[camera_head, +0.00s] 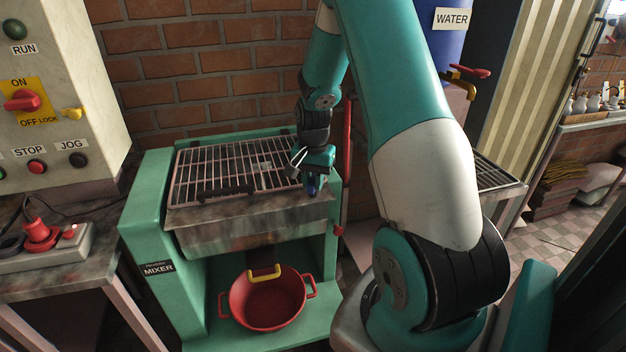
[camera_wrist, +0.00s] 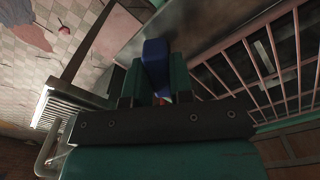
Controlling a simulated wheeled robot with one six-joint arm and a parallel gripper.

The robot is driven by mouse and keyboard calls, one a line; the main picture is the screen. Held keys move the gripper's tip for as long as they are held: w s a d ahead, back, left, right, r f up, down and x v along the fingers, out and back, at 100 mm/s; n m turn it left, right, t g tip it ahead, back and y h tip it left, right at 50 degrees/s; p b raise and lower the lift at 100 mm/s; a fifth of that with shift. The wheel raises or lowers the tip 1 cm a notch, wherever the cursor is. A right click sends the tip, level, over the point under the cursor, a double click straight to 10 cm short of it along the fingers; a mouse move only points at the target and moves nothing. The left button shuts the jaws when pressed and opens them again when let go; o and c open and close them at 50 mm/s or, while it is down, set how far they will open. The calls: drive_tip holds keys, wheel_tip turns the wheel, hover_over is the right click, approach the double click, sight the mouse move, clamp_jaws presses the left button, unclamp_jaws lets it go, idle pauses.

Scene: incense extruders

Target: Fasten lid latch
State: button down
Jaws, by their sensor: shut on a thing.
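The green mixer (camera_head: 148,205) stands against the brick wall in the head view. Its barred metal lid (camera_head: 225,165) lies closed over the trough, with a dark handle (camera_head: 226,193) along its front edge. My gripper (camera_head: 314,178) is at the lid's front right corner. It is shut on a small blue part, which looks like the latch (camera_head: 315,188). In the wrist view the blue latch (camera_wrist: 156,60) sits between the two fingers, with the lid's bars to the right. The fingers hide its lower part, and I cannot tell whether it is engaged.
A red basin (camera_head: 268,305) stands in the mixer's lower bay, below a yellow handle (camera_head: 264,271). A control panel (camera_head: 50,90) and a bench with a power strip (camera_head: 45,240) are at the left. A blue water barrel (camera_head: 450,50) stands behind my arm.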

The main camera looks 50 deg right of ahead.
sight(313, 180)
drive_tip(key=n+p, duration=0.1)
drive_tip(key=n, duration=0.2)
drive_tip(key=shift+n+p, duration=0.3)
drive_tip(key=shift+n, duration=1.5)
drive_tip(key=c, duration=1)
unclamp_jaws()
drive_tip(key=shift+r, duration=0.1)
wheel_tip(313, 180, up, 17)
drive_tip(key=shift+r, duration=0.15)
